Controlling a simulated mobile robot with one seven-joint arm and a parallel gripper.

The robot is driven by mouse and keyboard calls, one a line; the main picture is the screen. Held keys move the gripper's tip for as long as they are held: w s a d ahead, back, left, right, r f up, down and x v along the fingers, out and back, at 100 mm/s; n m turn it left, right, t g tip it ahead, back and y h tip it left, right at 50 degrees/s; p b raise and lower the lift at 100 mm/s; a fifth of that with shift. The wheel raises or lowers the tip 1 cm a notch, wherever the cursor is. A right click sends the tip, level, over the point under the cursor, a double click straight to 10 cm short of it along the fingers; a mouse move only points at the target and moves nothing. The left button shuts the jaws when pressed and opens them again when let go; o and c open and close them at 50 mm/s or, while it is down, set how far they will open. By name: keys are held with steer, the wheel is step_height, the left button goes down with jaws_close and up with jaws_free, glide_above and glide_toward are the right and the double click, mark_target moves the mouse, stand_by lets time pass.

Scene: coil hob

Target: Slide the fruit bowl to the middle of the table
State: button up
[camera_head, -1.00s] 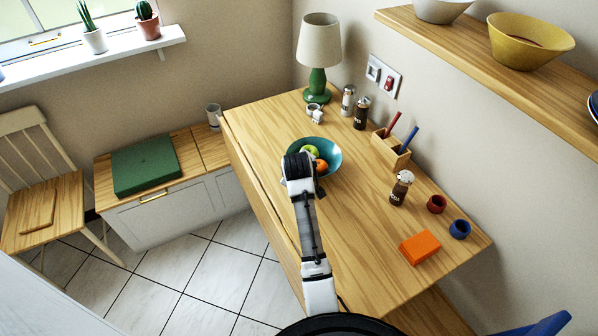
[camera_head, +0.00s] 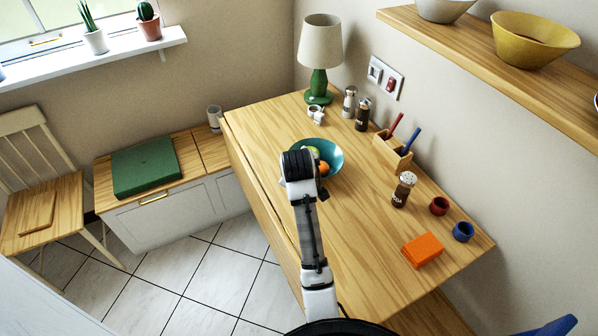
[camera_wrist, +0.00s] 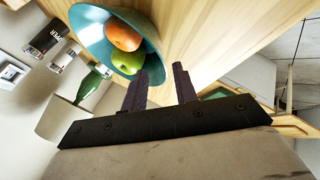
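The fruit bowl (camera_head: 336,160) is teal and stands upright on the wooden table (camera_head: 345,225), toward its left edge. It holds a green apple (camera_wrist: 130,62) and an orange fruit (camera_wrist: 122,36). In the head view my wrist covers the bowl's near left part and hides my fingers. In the wrist view the bowl (camera_wrist: 88,22) is at the upper left. My gripper (camera_wrist: 160,78) is open, its two dark fingers apart at the bowl's rim. The left finger overlaps the bowl and the right finger shows outside it. I cannot tell whether either touches.
The table's front middle is clear.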

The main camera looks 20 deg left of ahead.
steer(key=v, duration=0.7)
steer(key=shift+s+r+b, duration=0.15)
steer(key=shift+r+b, duration=0.15)
steer(key=shift+b, duration=0.15)
